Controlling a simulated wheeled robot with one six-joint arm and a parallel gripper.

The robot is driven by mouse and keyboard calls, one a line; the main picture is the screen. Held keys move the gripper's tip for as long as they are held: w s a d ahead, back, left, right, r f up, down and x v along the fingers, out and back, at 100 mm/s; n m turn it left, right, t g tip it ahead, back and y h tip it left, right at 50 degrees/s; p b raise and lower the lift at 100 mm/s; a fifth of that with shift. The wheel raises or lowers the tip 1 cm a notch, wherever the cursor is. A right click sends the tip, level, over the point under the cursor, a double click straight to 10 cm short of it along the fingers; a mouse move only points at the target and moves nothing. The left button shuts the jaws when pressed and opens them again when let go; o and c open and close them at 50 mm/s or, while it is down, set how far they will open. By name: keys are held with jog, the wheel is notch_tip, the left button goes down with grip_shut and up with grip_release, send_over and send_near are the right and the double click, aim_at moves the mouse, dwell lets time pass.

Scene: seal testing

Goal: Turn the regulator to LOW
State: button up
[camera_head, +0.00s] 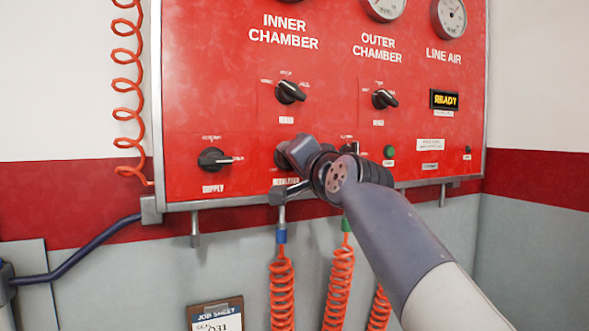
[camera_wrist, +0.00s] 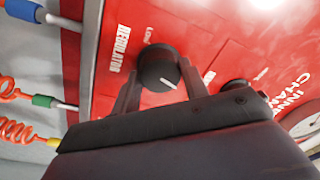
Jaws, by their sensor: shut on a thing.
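The regulator knob (camera_wrist: 158,68) is round and black with a pale pointer line, on the red panel (camera_head: 220,120). In the wrist view my gripper (camera_wrist: 158,85) has one finger on each side of the knob and is shut on it. The REGULATOR label (camera_wrist: 122,48) and a small "Low" mark (camera_wrist: 150,29) show beside the knob. The pointer line lies toward the picture's lower right, away from that mark. In the head view my wrist and gripper cover most of the knob (camera_head: 281,157).
The black supply knob (camera_head: 213,159) is left of the regulator. Inner chamber (camera_head: 289,92) and outer chamber (camera_head: 383,99) knobs sit above. A green button (camera_head: 389,151) is to the right. Orange coiled hoses (camera_head: 281,285) hang below the panel. A display (camera_head: 445,99) reads READY.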

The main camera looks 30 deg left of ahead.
jog(key=shift+r+n+g+h+b, duration=0.15)
jog(key=shift+n+g+b, duration=0.4)
jog(key=shift+n, duration=7.25)
jog(key=shift+f+n+g+h+b, duration=0.25)
jog(key=shift+n+g, duration=0.4)
jog(key=shift+n, duration=7.15)
jog(key=o, duration=1)
jog(key=shift+r, duration=0.25)
